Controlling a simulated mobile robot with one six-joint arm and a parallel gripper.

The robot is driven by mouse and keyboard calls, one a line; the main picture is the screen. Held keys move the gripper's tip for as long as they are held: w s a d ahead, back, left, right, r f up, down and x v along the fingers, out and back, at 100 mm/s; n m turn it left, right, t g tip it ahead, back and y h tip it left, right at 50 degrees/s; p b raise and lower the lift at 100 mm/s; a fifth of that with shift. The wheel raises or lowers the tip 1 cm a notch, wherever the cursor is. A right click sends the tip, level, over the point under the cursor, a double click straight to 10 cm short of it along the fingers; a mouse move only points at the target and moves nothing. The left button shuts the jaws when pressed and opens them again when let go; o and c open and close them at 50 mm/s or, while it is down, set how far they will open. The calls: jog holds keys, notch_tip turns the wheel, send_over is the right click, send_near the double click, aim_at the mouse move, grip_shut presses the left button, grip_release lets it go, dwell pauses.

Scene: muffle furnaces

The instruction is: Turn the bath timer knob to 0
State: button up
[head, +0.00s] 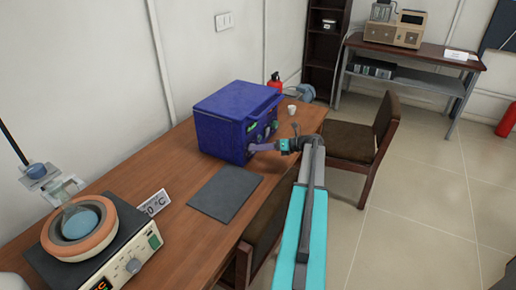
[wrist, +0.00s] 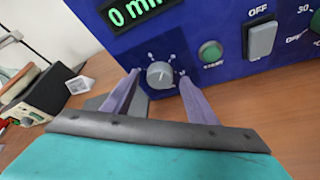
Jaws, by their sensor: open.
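The blue bath unit (head: 228,117) stands on the wooden table, its control panel facing my arm. In the wrist view, a small grey round knob (wrist: 160,75) with white marks around it sits on the blue panel, below a green display (wrist: 135,10) reading "0 min". My gripper (wrist: 159,76) is open, with one purple finger on each side of the knob. I cannot tell whether the fingers touch it. In the head view my gripper (head: 258,147) is at the panel's lower front, and the knob cannot be made out there.
A green button (wrist: 210,52), a grey switch (wrist: 261,40) marked OFF and another dial (wrist: 315,22) sit right of the knob. A dark mat (head: 225,193) lies before the unit. A heating bath (head: 80,225) stands at left, a chair (head: 362,140) at right.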

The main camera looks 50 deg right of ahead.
jog(key=shift+w+a+f, duration=0.15)
jog(key=shift+w+a, duration=0.1)
jog(key=shift+w, duration=0.2)
jog(key=c, duration=1.1)
